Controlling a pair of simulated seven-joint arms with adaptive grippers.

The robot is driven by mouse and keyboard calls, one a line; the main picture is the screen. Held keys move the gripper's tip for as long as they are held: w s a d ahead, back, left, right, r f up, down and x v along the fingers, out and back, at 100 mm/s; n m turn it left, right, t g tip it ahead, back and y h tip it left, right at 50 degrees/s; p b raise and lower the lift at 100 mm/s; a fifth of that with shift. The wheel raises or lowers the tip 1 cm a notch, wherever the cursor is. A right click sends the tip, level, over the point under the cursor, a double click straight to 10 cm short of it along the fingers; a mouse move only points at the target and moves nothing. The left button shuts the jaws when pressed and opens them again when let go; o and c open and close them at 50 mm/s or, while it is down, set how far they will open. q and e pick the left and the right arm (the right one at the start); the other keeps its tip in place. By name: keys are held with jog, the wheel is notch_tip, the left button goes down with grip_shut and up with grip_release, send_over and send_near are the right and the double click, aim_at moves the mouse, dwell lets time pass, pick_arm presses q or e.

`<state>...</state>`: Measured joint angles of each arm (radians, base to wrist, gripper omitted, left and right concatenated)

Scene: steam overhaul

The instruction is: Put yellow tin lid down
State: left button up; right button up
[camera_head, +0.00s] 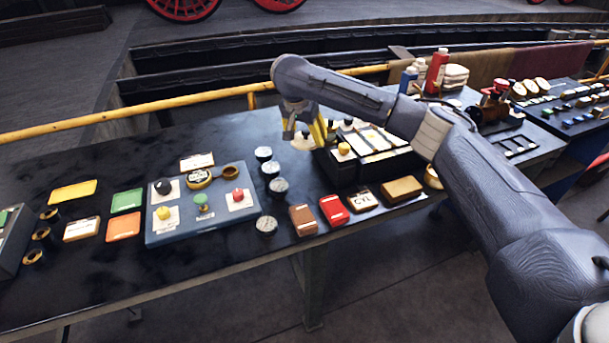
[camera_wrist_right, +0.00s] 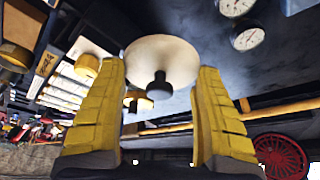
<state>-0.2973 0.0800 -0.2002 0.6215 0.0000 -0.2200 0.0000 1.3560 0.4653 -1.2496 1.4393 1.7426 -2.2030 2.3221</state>
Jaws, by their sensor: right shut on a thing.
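My right gripper (camera_head: 308,132) is over the back middle of the bench. In the right wrist view its yellow fingers (camera_wrist_right: 170,85) are on either side of a pale cream round disc (camera_wrist_right: 170,55) with a dark knob, and they are shut on it. The disc also shows pale under the fingers in the head view (camera_head: 303,143). I cannot tell whether it touches the bench. It looks cream, not clearly yellow. A flat yellow rectangular piece (camera_head: 72,191) lies at the bench's left. My left gripper is not in view.
A dark box (camera_head: 345,172) with pale labelled tiles and a yellow knob (camera_head: 344,148) is just right of the gripper. Several round gauges (camera_head: 278,186) stand in front. A blue board (camera_head: 205,229) with coloured knobs lies left. The bench's back left is clear.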

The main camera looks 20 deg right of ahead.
aim_at(307, 177)
notch_tip(307, 177, down, 15)
jog(key=shift+f, duration=0.2)
dwell(0.6)
jog(key=shift+f, duration=0.1)
jog(key=o, duration=1.2)
jog(key=shift+c, duration=0.2)
jog(key=v, duration=1.2)
